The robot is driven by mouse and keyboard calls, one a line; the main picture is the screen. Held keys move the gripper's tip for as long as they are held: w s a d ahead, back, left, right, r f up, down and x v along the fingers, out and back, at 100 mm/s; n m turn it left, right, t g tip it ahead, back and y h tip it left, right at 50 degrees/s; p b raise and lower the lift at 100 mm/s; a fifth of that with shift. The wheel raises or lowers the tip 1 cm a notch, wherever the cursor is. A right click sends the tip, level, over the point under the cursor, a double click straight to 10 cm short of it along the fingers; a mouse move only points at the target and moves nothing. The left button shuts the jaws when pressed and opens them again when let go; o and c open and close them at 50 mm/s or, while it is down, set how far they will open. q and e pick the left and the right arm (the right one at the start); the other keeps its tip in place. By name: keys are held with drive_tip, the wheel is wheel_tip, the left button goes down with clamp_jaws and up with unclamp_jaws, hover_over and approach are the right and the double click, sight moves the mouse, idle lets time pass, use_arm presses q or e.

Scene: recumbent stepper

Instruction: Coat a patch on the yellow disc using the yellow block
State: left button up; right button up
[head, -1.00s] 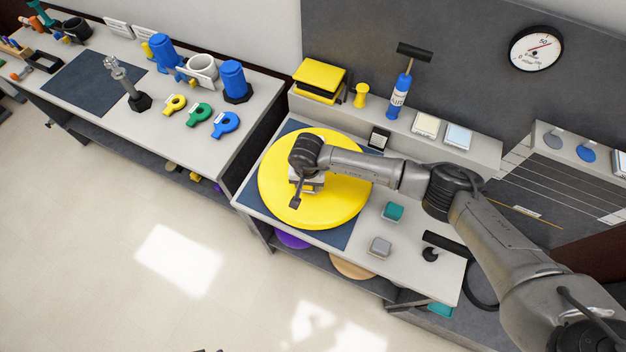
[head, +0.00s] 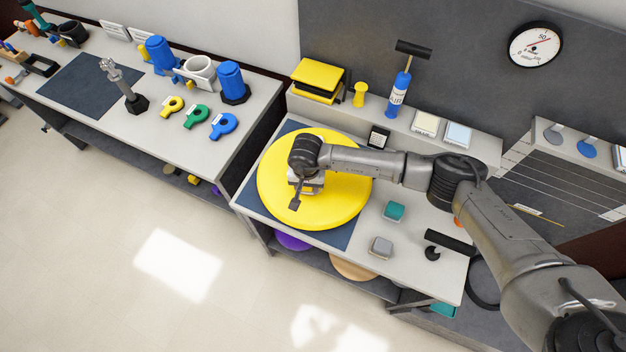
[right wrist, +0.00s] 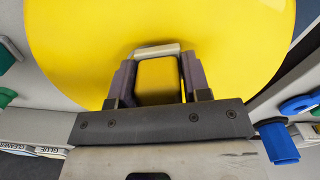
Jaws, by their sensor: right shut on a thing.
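The yellow disc (head: 335,205) lies flat on a dark mat (head: 347,232) on the right-hand bench, and it fills the upper part of the right wrist view (right wrist: 80,50). My right gripper (right wrist: 157,80) is over the disc and shut on the yellow block (right wrist: 157,78), which has a pale strip along its far edge. In the head view the wrist hides most of the block. I cannot tell whether the block touches the disc. No coated patch can be made out on the visible part of the disc. My left gripper is not in view.
A teal block (head: 394,211) and a grey block (head: 381,247) stand right of the mat. The left bench (head: 150,135) holds coloured tags and blue canisters.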

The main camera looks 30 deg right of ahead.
drive_tip(key=shift+s+a+r, duration=0.1)
drive_tip(key=shift+s, duration=0.2)
drive_tip(key=shift+s+a+p, duration=0.15)
drive_tip(key=shift+p, duration=0.3)
drive_tip(key=r, duration=0.1)
drive_tip(key=r+p, duration=0.2)
drive_tip(key=shift+w+d+r, duration=0.2)
drive_tip(key=shift+w+r, duration=0.1)
drive_tip(key=shift+r, duration=0.1)
drive_tip(key=shift+r+p, duration=0.7)
drive_tip(key=shift+r, duration=0.65)
